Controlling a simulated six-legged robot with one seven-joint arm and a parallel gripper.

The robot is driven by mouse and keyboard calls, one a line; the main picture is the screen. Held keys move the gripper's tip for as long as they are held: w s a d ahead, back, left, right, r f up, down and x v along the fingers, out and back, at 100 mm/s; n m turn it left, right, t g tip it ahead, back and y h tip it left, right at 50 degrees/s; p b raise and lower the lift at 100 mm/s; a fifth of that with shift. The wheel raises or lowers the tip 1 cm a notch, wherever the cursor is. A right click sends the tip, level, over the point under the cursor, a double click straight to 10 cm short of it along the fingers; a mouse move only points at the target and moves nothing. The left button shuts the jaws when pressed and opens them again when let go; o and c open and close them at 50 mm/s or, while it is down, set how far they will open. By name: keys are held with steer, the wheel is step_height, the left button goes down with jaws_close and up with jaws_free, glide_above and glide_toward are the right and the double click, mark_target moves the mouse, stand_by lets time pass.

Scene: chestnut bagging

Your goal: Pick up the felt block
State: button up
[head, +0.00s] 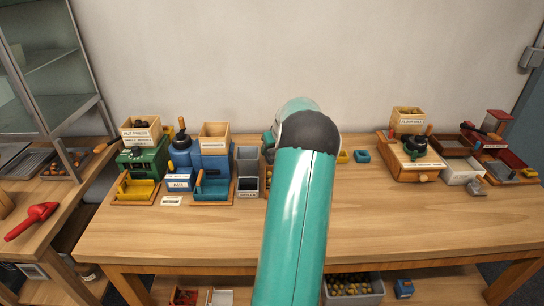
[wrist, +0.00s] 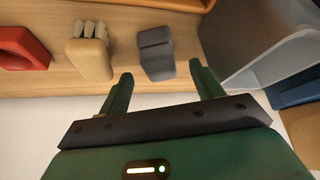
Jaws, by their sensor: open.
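A dark grey block with rounded edges, which looks like the felt block (wrist: 156,54), rests on a wooden surface in the wrist view. My gripper (wrist: 162,72) has two green fingers spread apart and empty. In the picture the block lies just beyond and between the fingertips, apart from both. I cannot tell the remaining distance in depth. In the head view my teal arm covers the middle of the bench, and I cannot make out the block or my gripper there.
In the wrist view a wooden brush (wrist: 90,52) and a red object (wrist: 22,48) lie left of the block. A grey bin (wrist: 255,45) stands close on the right. The wooden bench (head: 400,225) has a clear front; mills and trays line its back.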

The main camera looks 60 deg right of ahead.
mark_target(272, 150)
steer(key=x, duration=0.4)
steer(key=shift+d+f, duration=0.15)
steer(key=shift+f, duration=0.05)
steer(key=c, duration=1.2)
steer(key=shift+r, duration=0.1)
steer(key=shift+r, duration=0.5)
step_height(272, 150, up, 2)
steer(key=shift+w+r, duration=0.1)
steer(key=shift+r, duration=0.05)
steer(key=s+a+r, duration=0.3)
steer(key=a+r, duration=0.1)
steer(key=a, duration=0.2)
steer(key=s+a+r, duration=0.3)
steer(key=a+r, duration=0.2)
steer(key=a, duration=0.1)
steer(key=shift+s+a+r, duration=0.25)
steer(key=shift+a, duration=0.05)
